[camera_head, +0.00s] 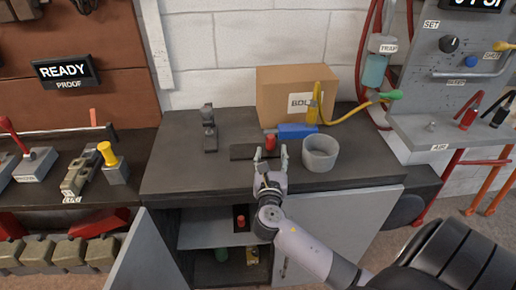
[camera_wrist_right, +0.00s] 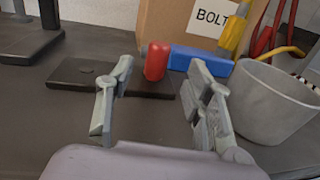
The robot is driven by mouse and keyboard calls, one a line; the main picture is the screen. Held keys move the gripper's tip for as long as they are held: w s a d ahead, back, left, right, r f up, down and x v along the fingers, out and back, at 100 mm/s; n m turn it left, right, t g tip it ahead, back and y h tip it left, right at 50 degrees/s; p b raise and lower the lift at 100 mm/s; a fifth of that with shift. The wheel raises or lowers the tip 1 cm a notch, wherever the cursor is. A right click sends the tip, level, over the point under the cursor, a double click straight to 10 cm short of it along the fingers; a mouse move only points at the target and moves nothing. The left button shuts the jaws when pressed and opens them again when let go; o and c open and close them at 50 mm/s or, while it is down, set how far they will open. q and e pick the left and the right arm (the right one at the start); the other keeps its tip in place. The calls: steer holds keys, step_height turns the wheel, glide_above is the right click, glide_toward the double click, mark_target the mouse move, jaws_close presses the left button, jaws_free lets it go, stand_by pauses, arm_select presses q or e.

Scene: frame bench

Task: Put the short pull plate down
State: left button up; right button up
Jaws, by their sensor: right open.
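A dark flat plate (camera_head: 240,152) lies on the bench top, with a short red knob (camera_head: 271,142) at its right part. I take it to be the short pull plate. In the right wrist view the plate (camera_wrist_right: 75,75) lies flat just beyond my fingers, and the red knob (camera_wrist_right: 155,61) shows between the fingertips. My right gripper (camera_head: 271,156) is open and empty, at the near side of the plate; the fingers look apart from the knob. It also shows in the right wrist view (camera_wrist_right: 161,75). My left gripper is not in view.
A grey cup (camera_head: 320,155) stands right of the gripper. A dark stand (camera_head: 209,130) is to the left. The bench top (camera_head: 180,172) is clear at front left. Below, a cabinet door (camera_head: 150,250) hangs open.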

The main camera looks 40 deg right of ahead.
mark_target(271, 141)
steer(key=shift+r+p+x, duration=0.15)
steer(key=shift+p+x, duration=0.1)
steer(key=shift+x, duration=1.5)
steer(key=shift+r+p+x, duration=0.15)
steer(key=shift+p+x, duration=0.05)
steer(key=shift+x, duration=1.6)
steer(key=shift+a, duration=0.15)
steer(key=shift+c, duration=0.3)
jaws_close()
steer(key=shift+r, duration=0.15)
